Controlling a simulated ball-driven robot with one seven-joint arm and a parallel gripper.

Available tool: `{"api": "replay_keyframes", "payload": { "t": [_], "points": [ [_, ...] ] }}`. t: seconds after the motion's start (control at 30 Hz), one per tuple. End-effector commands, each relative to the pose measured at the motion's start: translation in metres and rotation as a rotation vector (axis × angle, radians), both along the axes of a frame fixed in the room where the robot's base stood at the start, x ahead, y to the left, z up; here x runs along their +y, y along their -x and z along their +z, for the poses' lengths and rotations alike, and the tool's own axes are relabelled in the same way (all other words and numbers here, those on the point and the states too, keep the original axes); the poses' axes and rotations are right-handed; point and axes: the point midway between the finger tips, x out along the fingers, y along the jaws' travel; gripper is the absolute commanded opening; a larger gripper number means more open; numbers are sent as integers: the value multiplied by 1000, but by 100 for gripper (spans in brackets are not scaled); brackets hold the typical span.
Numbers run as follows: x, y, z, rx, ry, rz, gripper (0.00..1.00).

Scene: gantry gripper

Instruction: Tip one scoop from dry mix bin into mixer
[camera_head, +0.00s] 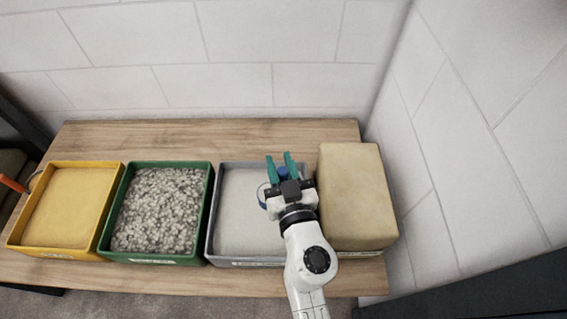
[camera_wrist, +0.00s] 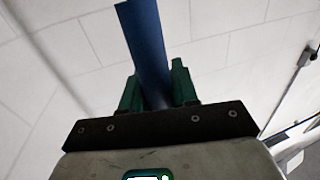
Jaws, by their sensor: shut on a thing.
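My gripper (camera_head: 279,157), with two green fingers, is shut on a blue scoop (camera_head: 283,173) above the right side of the grey bin (camera_head: 213,215). In the wrist view a long blue part of the scoop (camera_wrist: 147,42) stands up from between the fingers (camera_wrist: 155,78). A blue curved edge shows left of the gripper over the grey bin. I cannot see whether the scoop holds anything. The grey bin holds pale grey powder; its front label is too small to read, so I cannot tell if it is the dry mix bin. No mixer is clearly in view.
A green bin (camera_head: 209,187) of grey gravel and a yellow bin (camera_head: 116,190) of sand stand left of the grey bin on a wooden table (camera_head: 180,133). A tan block-like bag (camera_head: 352,185) stands close right of my gripper. Walls rise behind and right. An orange piece (camera_head: 12,184) shows at the left edge.

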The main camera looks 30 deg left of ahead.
Motion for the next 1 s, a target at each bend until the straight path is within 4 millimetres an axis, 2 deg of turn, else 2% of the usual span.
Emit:
{"api": "replay_keyframes", "payload": {
  "t": [0.03, 0.5, 1.0],
  "points": [
    [2, 1, 7, -1, -1, 1, 0],
    [20, 12, 36, -1, -1, 1, 0],
    [25, 15, 41, -1, -1, 0, 0]
  ]
}}
